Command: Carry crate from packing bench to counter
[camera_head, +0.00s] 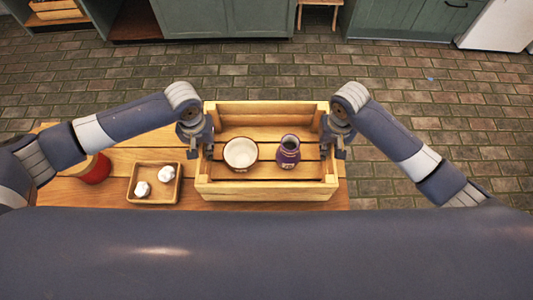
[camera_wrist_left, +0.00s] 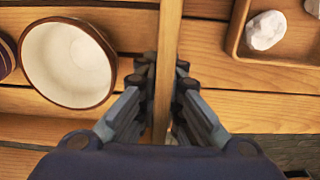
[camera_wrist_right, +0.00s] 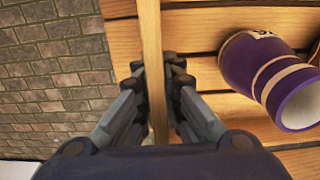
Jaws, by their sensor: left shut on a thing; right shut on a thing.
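The wooden crate (camera_head: 262,190) is at the right end of the wooden packing bench (camera_head: 107,190). Inside it stand a white bowl (camera_head: 240,153) and a purple vase (camera_head: 288,151) with a pale band. My left gripper (camera_head: 207,150) is shut on the crate's left end wall, which shows between its fingers in the left wrist view (camera_wrist_left: 166,70). My right gripper (camera_head: 337,150) is shut on the right end wall, which shows in the right wrist view (camera_wrist_right: 153,70). Whether the crate rests on the bench or is slightly raised I cannot tell.
A small wooden tray (camera_head: 155,201) with white lumps lies left of the crate, beside a red container (camera_head: 96,170). Green cabinets (camera_head: 222,18) and a small wooden stool (camera_head: 318,4) stand across the room. The brick floor (camera_head: 270,68) between is open.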

